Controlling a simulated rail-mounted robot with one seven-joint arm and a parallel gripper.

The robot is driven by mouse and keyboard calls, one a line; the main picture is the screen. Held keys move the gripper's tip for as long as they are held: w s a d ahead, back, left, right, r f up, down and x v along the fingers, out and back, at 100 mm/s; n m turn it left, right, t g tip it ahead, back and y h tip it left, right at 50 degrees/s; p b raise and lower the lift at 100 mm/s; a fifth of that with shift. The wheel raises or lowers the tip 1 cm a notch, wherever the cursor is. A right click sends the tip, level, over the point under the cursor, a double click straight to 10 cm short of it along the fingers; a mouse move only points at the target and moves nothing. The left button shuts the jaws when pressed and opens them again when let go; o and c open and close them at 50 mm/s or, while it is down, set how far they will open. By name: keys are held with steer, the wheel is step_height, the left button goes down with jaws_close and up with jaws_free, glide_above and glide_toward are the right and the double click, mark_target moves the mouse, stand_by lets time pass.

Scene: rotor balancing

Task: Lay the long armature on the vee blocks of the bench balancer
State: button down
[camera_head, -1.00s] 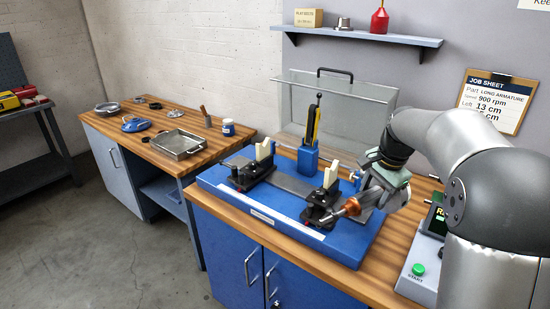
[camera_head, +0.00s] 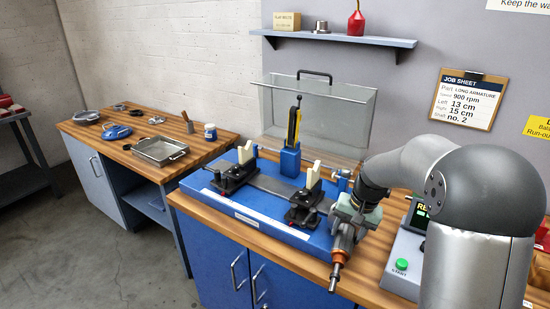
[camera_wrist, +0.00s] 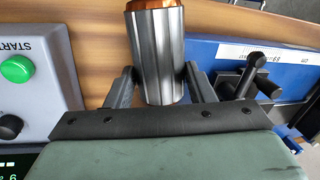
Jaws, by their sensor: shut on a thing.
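My gripper (camera_head: 349,221) is shut on the long armature (camera_head: 338,262), which has a copper-coloured section and a thin shaft end pointing down toward the front of the bench. In the wrist view the armature's grey ribbed body (camera_wrist: 156,60) sits between my fingers (camera_wrist: 158,88). The bench balancer (camera_head: 262,228) is a blue base to the left of my gripper. Its two black pedestals, left (camera_head: 234,180) and right (camera_head: 303,207), carry pale upright pieces, left (camera_head: 245,152) and right (camera_head: 313,175). No armature lies on them. The far end of the armature is hidden in the head view.
A control box with a green START button (camera_head: 401,265) stands right of my gripper. A clear guard (camera_head: 330,115) with a black handle stands behind the balancer. A job sheet (camera_head: 470,98) hangs on the wall.

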steer(key=shift+s+f, duration=0.15)
steer(key=shift+f, duration=0.1)
stand_by(0.3)
steer(key=shift+r+p, duration=1)
steer(key=shift+p, duration=0.05)
